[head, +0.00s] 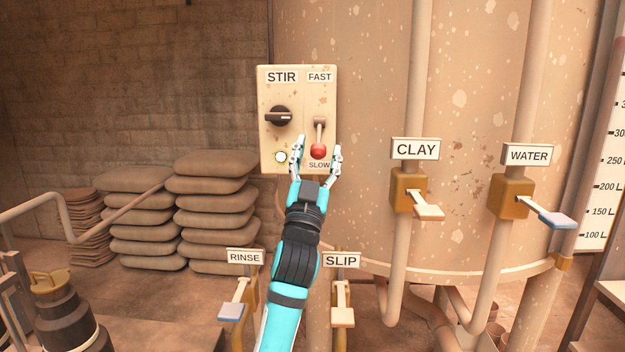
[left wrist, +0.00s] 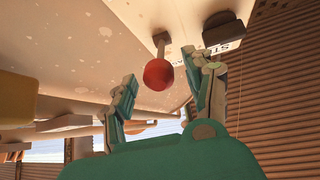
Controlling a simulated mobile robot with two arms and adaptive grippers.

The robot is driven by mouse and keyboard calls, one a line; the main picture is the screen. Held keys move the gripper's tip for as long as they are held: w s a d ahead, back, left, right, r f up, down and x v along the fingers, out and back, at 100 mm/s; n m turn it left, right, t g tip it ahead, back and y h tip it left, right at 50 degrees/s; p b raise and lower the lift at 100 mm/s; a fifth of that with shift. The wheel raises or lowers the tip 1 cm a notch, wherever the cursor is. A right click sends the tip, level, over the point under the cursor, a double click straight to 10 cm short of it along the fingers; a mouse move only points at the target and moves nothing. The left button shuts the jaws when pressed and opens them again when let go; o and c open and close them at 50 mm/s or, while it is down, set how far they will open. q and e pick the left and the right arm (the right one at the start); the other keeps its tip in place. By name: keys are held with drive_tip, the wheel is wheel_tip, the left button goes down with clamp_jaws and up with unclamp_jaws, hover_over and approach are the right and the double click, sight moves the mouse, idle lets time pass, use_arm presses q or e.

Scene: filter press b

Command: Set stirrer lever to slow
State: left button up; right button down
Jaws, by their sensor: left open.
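The stirrer lever (head: 319,137) is on the cream STIR panel (head: 296,92), with a FAST label above and a SLOW label below. Its red ball knob (head: 318,151) hangs low, just above the SLOW label. My left gripper (head: 318,147) is open, with one finger on each side of the knob. In the left wrist view the red knob (left wrist: 158,74) shows between the two spread fingers, with a gap on both sides. Whether any finger touches it I cannot tell. My right gripper is not in view.
The panel also has a black rotary knob (head: 279,117) and a white round lamp (head: 281,157). CLAY (head: 429,212) and WATER (head: 556,219) valve handles are to the right. RINSE (head: 232,311) and SLIP (head: 342,317) handles flank my arm below. Sacks (head: 212,200) are stacked at left.

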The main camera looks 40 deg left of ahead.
use_arm(q)
drive_tip(key=v, duration=1)
drive_tip(key=shift+s+f, duration=0.2)
drive_tip(key=shift+f, duration=0.05)
